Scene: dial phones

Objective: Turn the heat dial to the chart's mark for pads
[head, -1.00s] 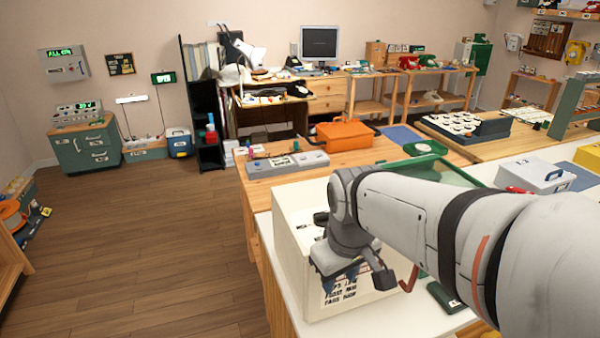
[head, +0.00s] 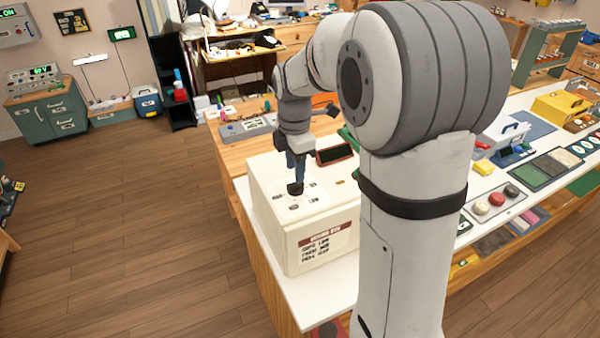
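The white box (head: 278,238) stands on the white counter. Its front carries a chart (head: 322,247) with a dark red heading and three short lines; the last seems to read pads and high, but the print is blurred. On the box top is a dark round dial (head: 296,189), which I take for the heat dial, with small dark marks around it. My gripper (head: 297,181) points straight down over the dial, its blue fingers at or just above it. The fingers overlap in this view, so their grip and the dial's pointer are unclear.
A dark red-rimmed panel (head: 335,155) lies behind the dial. My own arm blocks the middle right. The wooden floor (head: 130,230) at left is clear.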

